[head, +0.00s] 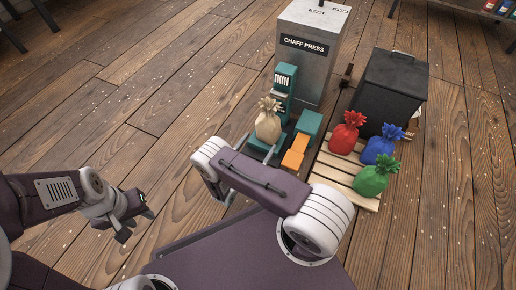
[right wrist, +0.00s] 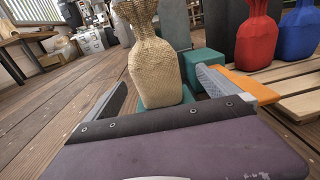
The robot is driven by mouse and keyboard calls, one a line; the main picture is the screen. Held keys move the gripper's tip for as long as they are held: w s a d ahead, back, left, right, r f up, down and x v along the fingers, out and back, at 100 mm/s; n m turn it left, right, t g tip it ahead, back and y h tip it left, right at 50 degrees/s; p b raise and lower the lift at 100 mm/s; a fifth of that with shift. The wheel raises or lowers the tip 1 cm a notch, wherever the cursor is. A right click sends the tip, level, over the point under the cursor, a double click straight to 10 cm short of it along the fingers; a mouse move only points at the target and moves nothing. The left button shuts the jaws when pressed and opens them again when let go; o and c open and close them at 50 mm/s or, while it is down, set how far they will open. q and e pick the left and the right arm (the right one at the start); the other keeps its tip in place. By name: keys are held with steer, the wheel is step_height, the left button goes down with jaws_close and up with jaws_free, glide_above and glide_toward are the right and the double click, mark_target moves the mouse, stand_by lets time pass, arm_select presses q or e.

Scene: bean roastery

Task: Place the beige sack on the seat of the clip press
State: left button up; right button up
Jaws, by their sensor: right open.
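The beige sack (head: 268,125) stands upright on the teal seat of the clip press (head: 284,85). In the right wrist view the sack (right wrist: 155,70) rests on the teal seat (right wrist: 166,102), its top cut off by the frame. My right gripper (right wrist: 163,82) is open and low in front of the sack, one finger toward each side, with visible gaps between fingers and sack. In the head view my right arm hides part of the press's front. My left gripper (head: 136,225) is empty, away at the left over the floor, its fingers apart.
An orange part (head: 295,152) and a teal block (head: 309,124) lie right of the sack. A pallet (head: 342,178) holds red (head: 347,132), blue (head: 383,144) and green (head: 371,181) sacks. The chaff press (head: 312,55) and a black bin (head: 390,90) stand behind. Left floor is clear.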

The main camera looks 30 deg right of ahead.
steer(key=s+d+r+m+g+y, duration=0.4)
steer(key=s+r+m+g, duration=0.5)
steer(key=s+m+g, duration=0.4)
steer(key=s+a+r+m+t+y, duration=0.4)
steer(key=a+r+m+y, duration=0.3)
steer(key=a+m+y, duration=0.3)
steer(key=shift+a+r+m+y, duration=0.4)
steer(key=shift+a+m, duration=0.4)
steer(key=shift+m, duration=0.3)
